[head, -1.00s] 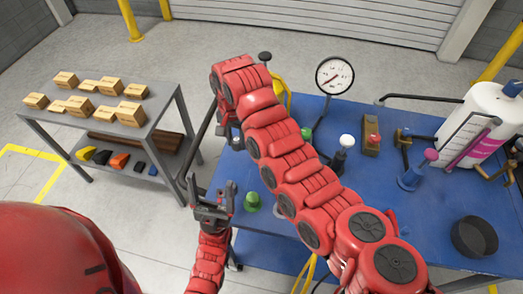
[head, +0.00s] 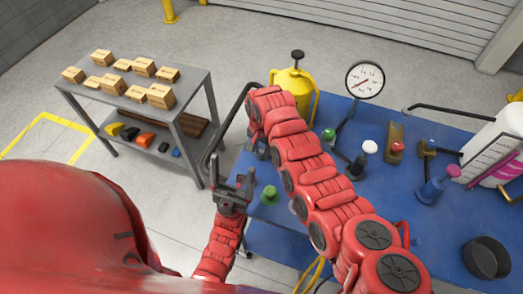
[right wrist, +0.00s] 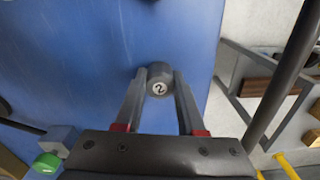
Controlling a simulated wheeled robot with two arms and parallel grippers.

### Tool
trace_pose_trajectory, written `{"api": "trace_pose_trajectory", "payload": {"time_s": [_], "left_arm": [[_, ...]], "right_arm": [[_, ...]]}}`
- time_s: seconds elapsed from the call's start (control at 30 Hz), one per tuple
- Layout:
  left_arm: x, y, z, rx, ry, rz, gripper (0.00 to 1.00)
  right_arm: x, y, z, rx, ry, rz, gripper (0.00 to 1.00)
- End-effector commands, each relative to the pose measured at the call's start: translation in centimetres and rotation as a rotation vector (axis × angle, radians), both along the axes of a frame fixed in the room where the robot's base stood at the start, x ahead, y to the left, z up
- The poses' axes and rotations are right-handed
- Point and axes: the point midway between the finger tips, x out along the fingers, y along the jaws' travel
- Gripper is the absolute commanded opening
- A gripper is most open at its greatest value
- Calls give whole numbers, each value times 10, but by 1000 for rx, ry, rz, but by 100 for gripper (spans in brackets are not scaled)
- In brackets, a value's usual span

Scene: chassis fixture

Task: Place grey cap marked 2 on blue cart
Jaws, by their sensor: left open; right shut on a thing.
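The grey cap marked 2 (right wrist: 159,88) is between the fingertips of my right gripper (right wrist: 160,84), which is shut on it. Its number faces the wrist camera. The blue cart top (right wrist: 90,60) fills the background behind the cap; I cannot tell whether they touch. In the head view, my right arm reaches across the blue cart (head: 420,225) to its left end and hides most of the gripper and the cap. My left gripper (head: 235,182) is open and empty, upright at the cart's near left edge.
A yellow can (head: 294,85), a pressure gauge (head: 365,80), a white-topped knob (head: 369,147) and a black ring (head: 486,257) are around the cart. A grey shelf table (head: 185,100) with boxes stands left.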

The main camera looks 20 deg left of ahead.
Motion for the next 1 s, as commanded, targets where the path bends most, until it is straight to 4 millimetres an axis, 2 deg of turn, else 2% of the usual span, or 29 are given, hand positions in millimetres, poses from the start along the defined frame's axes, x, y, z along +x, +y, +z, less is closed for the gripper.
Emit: {"api": "trace_pose_trajectory", "payload": {"time_s": [0.1, 0.13, 0.3, 0.57, 0.67, 0.73, 0.87, 1.0], "left_arm": [[0, 0, -5, 0, 0, 0, 83], [0, 0, -5, 0, 0, 0, 83], [0, 0, -3, 0, 0, 0, 83], [0, 0, -3, 0, 0, 0, 83], [0, 0, 3, 0, 0, 0, 83], [0, 0, -3, 0, 0, 0, 83], [0, 0, -10, 0, 0, 0, 83], [0, 0, -24, 0, 0, 0, 83]], "right_arm": [[0, 0, -5, 0, 0, 0, 0], [0, 0, -5, -1, 0, 0, 40], [0, 0, -3, -1, 0, 0, 68], [0, 0, -3, -1, 0, 0, 68], [0, 0, 4, -1, 1, 0, 68], [0, 1, 5, 0, -1, 1, 68], [1, 1, 21, 2, -2, 0, 68], [3, 1, 53, 6, -8, -1, 68]]}}
